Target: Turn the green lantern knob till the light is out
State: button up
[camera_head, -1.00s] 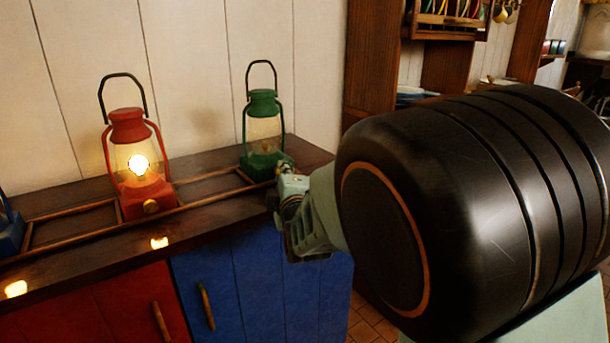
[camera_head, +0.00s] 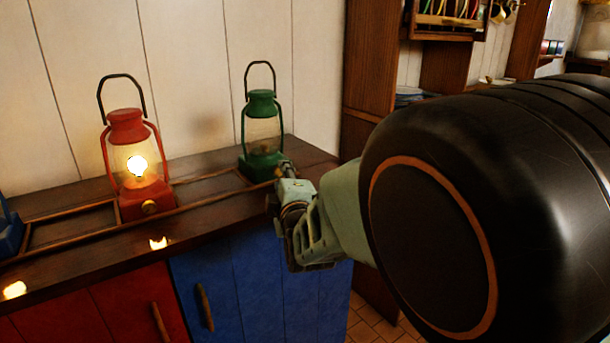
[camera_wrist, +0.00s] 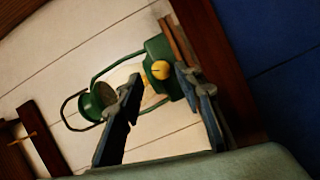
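The green lantern (camera_head: 263,137) stands upright at the right end of the counter, its handle raised. Its glass shows no bright flame, unlike the lit red lantern. Its brass knob (camera_head: 279,173) sits low on the base, close to my gripper (camera_head: 287,175) and partly hidden by it. In the wrist view the green lantern (camera_wrist: 107,88) lies sideways, with the yellow knob (camera_wrist: 160,70) between and just beyond my gripper's fingertips (camera_wrist: 156,81). The fingers are spread apart, with nothing held between them. No contact with the knob shows.
The lit red lantern (camera_head: 129,160) stands left of the green one. Part of a blue lantern (camera_head: 9,230) shows at the left edge. Low wooden rails (camera_head: 75,237) run along the counter. Blue cupboard doors (camera_head: 240,290) are below. A wooden shelf post (camera_head: 370,75) stands to the right.

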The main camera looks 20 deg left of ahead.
jog(key=shift+v, duration=2.9)
jog(key=shift+r, duration=0.1)
